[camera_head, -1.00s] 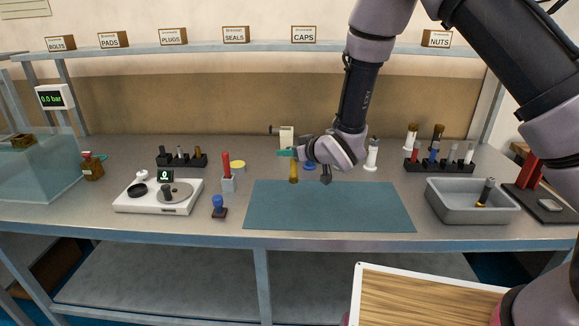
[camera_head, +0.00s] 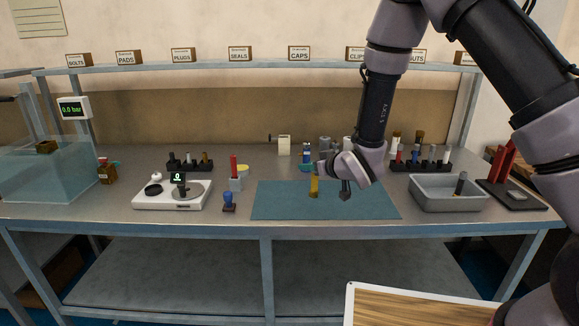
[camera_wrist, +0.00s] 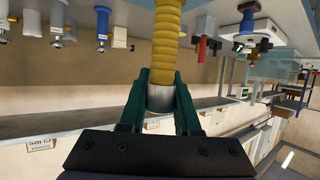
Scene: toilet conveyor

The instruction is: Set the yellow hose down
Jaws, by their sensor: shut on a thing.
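The yellow hose (camera_head: 314,187) hangs upright from my gripper (camera_head: 315,171), over or on the blue-green mat (camera_head: 275,206). I cannot tell whether its lower end touches the mat. In the wrist view the hose (camera_wrist: 167,50) is ribbed and yellow with a grey metal collar. The green fingers of my gripper (camera_wrist: 160,95) are shut on that collar, one on each side. My arm's wrist covers part of the bench behind the hose.
A grey tray (camera_head: 420,201) with a dark fitting stands right of the mat. A blue-handled stamp (camera_head: 229,201) and a white scale (camera_head: 150,200) stand left of it. Racks of fittings (camera_head: 420,167) stand at the back. Most of the mat is bare.

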